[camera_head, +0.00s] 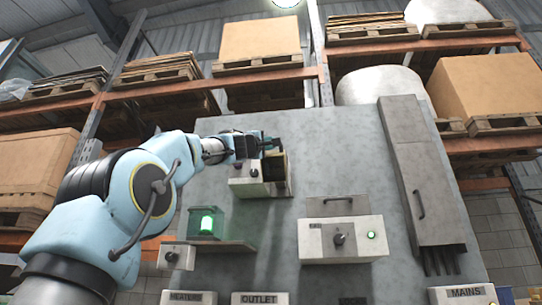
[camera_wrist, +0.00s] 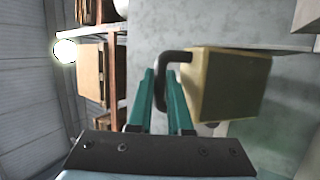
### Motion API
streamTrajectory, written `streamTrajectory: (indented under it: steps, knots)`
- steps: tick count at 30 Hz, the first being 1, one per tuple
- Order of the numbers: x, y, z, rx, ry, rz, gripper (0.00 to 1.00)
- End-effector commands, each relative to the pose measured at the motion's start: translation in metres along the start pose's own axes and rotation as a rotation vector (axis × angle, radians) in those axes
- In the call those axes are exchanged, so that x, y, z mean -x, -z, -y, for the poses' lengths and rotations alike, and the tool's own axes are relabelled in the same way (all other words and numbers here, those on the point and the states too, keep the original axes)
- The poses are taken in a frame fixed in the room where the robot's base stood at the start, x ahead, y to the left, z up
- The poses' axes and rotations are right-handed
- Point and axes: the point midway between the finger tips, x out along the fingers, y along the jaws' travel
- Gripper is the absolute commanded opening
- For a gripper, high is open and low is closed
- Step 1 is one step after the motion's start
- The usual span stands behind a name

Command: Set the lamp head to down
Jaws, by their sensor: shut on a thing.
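My gripper (camera_head: 268,146) is at the upper middle of the grey panel, at a box unit with a grey knobbed front (camera_head: 245,181). In the wrist view its teal fingers (camera_wrist: 160,78) are shut on a dark curved handle (camera_wrist: 172,56). The handle joins a yellowish box (camera_wrist: 232,85), which I take to be part of that unit. In the head view the handle is hidden behind my gripper.
The grey panel (camera_head: 330,165) also bears a switch box (camera_head: 341,239) with a knob and green light, a small knob box (camera_head: 176,257) at lower left, and a tall grey cabinet (camera_head: 420,170) on the right. Racks with pallets and cartons stand behind. Space before the panel's middle is clear.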

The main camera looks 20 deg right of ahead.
Motion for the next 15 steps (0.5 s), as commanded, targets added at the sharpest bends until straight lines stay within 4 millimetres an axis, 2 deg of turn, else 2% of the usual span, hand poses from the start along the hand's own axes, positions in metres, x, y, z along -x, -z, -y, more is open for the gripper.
streamTrajectory:
  steps: [1, 2, 15]
  knots:
    - [0.0055, -0.0008, 0.009, -0.003, -0.017, -0.002, 0.0]
    - [0.0062, -0.0008, 0.0099, -0.007, -0.026, -0.002, 0.0]
    - [0.0127, -0.0037, 0.0111, -0.039, -0.124, -0.004, 0.0]
